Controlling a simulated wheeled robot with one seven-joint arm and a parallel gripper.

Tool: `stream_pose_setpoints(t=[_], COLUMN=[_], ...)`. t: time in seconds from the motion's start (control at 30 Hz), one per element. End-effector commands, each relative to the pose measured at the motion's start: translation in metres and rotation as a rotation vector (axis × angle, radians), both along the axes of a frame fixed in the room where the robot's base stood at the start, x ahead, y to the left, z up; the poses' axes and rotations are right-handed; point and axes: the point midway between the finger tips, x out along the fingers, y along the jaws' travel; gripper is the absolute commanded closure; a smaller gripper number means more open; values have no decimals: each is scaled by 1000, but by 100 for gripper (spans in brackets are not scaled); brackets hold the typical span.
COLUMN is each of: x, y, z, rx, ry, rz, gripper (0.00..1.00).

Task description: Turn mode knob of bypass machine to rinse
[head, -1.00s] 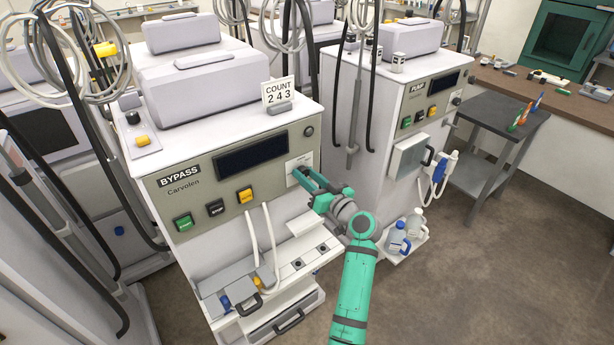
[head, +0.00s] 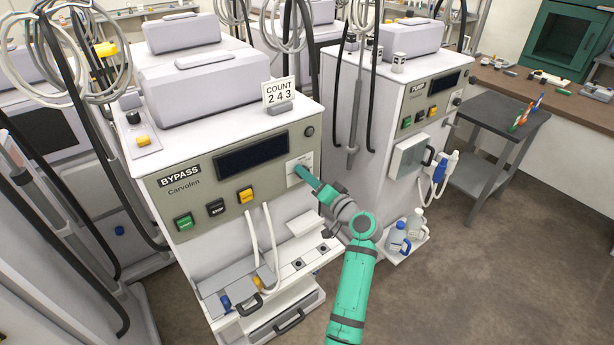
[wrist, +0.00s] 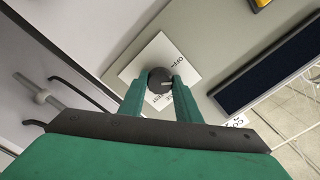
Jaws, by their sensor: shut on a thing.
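The bypass machine (head: 225,180) stands in the middle left of the head view, with its BYPASS label on the front panel. Its mode knob (wrist: 159,80) is a dark round knob with a light pointer line, on a white plate (wrist: 172,50) with printed position words. Only "OFF" and part of another word are readable; the rest is covered. My gripper (wrist: 159,84) is shut on the knob, one green finger on each side. In the head view my gripper (head: 302,172) reaches the right end of the panel and hides most of the knob.
Green, black and yellow buttons (head: 215,207) sit left of the knob, below a dark display (head: 252,155). A white shelf (head: 305,222) juts out beneath. The pump machine (head: 405,130) stands close on the right, with jugs (head: 397,240) on its low ledge. Floor is clear at lower right.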

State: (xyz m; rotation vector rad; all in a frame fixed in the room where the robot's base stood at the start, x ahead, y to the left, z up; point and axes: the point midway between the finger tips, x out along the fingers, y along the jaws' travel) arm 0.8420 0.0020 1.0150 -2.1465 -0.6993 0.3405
Motion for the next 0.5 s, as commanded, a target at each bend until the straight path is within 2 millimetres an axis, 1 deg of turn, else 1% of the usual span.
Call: stream_pose_setpoints(t=[0.03, 0.5], x=[0, 0], y=[-3, -5], z=[0, -1], rx=[37, 398], ry=[27, 289], rz=[-4, -8], gripper=[92, 92])
